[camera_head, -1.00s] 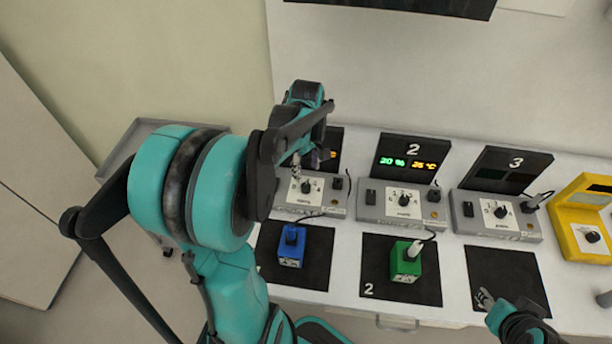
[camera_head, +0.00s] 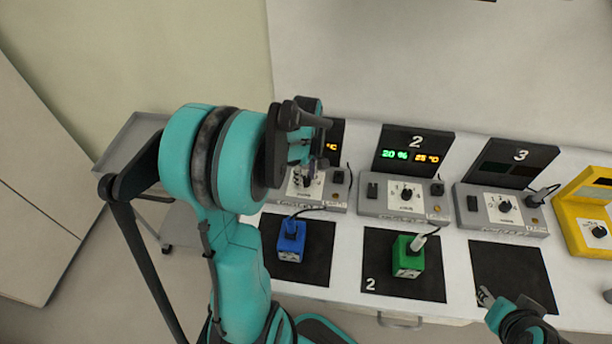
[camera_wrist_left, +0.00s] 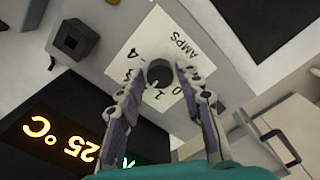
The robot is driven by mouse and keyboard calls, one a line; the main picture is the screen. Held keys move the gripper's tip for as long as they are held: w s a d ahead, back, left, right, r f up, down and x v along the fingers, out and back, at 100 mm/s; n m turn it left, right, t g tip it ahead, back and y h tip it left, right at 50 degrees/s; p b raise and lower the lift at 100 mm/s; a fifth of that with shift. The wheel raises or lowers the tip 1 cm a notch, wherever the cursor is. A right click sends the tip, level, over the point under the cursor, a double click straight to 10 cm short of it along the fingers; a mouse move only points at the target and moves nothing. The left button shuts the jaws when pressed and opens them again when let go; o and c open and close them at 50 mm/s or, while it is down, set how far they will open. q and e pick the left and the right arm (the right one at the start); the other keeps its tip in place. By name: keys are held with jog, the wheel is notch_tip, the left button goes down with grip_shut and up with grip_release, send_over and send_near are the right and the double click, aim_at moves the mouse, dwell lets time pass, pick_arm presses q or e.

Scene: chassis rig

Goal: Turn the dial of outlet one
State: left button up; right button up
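Outlet one is the grey box (camera_head: 330,204) at the left of the row, its screen mostly hidden behind my left arm. Its dial (camera_wrist_left: 159,73) is a dark round knob on a white scale plate marked AMPS in the left wrist view. My left gripper (camera_wrist_left: 162,78) is open, its two fingers apart with the knob between their tips. Contact with the knob cannot be told. In the head view my left gripper (camera_head: 308,172) hangs over the box and partly covers the dial. My right gripper (camera_head: 487,297) is at the lower right, over the edge of a black mat, away from outlet one.
Outlets two (camera_head: 405,203) and three (camera_head: 502,212) stand to the right, then a yellow box (camera_head: 583,230). A blue block (camera_head: 290,241) and a green block (camera_head: 408,258) with cables sit on black mats in front. The third mat (camera_head: 510,275) is bare of blocks.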

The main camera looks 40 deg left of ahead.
pick_arm(q)
grip_shut()
jog(key=shift+m, duration=0.3)
jog(key=m, duration=1.1)
jog(key=shift+p, duration=0.3)
jog(key=shift+m, duration=2.1)
